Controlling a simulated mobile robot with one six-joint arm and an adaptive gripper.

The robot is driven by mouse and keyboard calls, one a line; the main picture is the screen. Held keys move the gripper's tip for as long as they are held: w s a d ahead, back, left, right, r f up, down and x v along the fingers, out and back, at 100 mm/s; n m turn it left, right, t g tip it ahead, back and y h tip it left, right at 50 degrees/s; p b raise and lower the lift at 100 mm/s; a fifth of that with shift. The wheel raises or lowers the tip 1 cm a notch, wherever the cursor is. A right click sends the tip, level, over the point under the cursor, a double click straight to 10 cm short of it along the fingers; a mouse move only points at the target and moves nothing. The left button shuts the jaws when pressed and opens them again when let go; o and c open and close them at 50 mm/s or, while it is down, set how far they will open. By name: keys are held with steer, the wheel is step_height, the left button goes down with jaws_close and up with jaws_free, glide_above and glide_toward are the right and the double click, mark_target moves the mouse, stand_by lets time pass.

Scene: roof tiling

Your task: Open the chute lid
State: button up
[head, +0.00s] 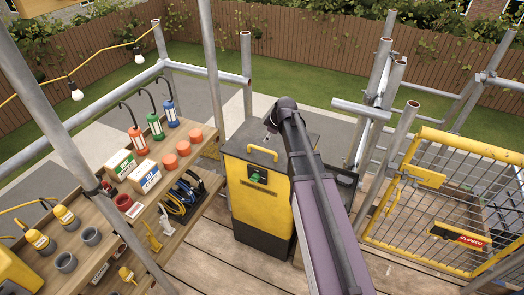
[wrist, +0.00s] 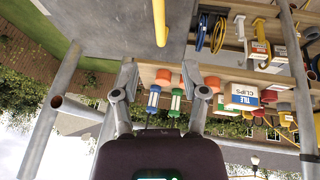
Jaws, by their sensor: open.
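The chute is a yellow and black box (head: 262,205) standing on the deck in the middle of the head view. Its flat dark grey lid (head: 237,139) lies shut on top, with a yellow bar handle (head: 262,151) at the front edge. In the wrist view the handle (wrist: 160,22) shows at the top centre, against a grey surface (wrist: 110,25). My gripper (wrist: 160,70) is open and empty, its two fingers spread below the handle in that picture and apart from it. In the head view my arm hides most of the gripper and the lid's right part.
A wooden shelf (head: 160,185) at left holds lamps, orange cups, boxes and cables. A yellow mesh gate (head: 445,205) with a red sign stands at right. Grey scaffold poles (head: 246,75) rise around the deck. Bare planks (head: 205,262) show in front of the box.

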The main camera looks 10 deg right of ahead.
mark_target(262, 149)
steer(key=shift+b+x, duration=4.65)
steer(key=shift+x, duration=0.8)
jaws_close()
